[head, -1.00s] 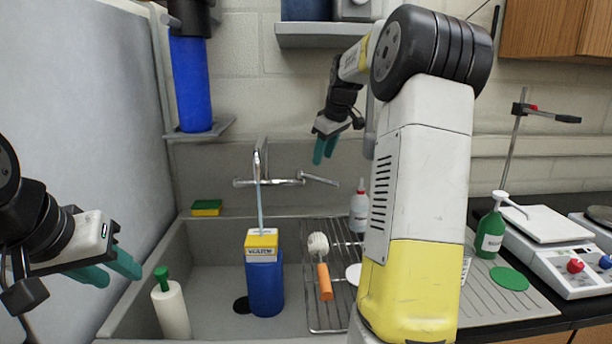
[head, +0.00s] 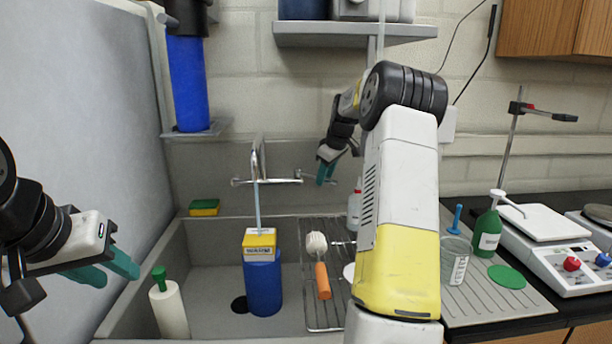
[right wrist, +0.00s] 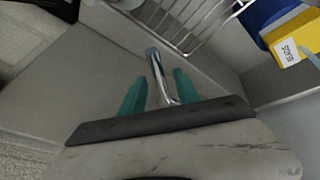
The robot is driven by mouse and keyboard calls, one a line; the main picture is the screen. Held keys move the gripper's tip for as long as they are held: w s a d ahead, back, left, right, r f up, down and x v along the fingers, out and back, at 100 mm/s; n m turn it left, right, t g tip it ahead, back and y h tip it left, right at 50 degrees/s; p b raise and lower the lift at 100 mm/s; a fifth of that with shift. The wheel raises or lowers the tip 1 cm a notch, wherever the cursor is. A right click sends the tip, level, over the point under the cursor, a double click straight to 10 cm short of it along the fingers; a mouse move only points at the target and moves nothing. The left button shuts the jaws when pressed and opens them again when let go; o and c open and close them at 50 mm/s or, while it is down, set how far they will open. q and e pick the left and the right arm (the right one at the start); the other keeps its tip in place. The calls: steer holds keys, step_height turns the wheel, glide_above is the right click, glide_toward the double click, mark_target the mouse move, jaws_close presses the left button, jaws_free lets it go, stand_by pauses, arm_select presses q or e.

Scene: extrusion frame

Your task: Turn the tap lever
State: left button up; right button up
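The chrome tap (head: 256,160) is on the back wall above the sink. Its lever (head: 308,175) sticks out to the right of the tap body. My right gripper (head: 326,176) is at the lever's outer end, which it partly hides. In the right wrist view, the chrome lever (right wrist: 157,72) lies between the two teal fingers of this gripper (right wrist: 160,88), with visible gaps, so it looks open around the lever. My left gripper (head: 120,280) is open and empty at the left, above the sink's left side.
Under the spout, a thin pale stream meets a blue container (head: 263,285) with a yellow top. A white bottle (head: 170,310), a sponge (head: 204,208), and a drying rack (head: 325,265) with an orange-handled brush (head: 322,280) are nearby. A shelf (head: 355,33) hangs above.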

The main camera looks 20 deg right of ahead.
jaws_close()
stand_by(1.4)
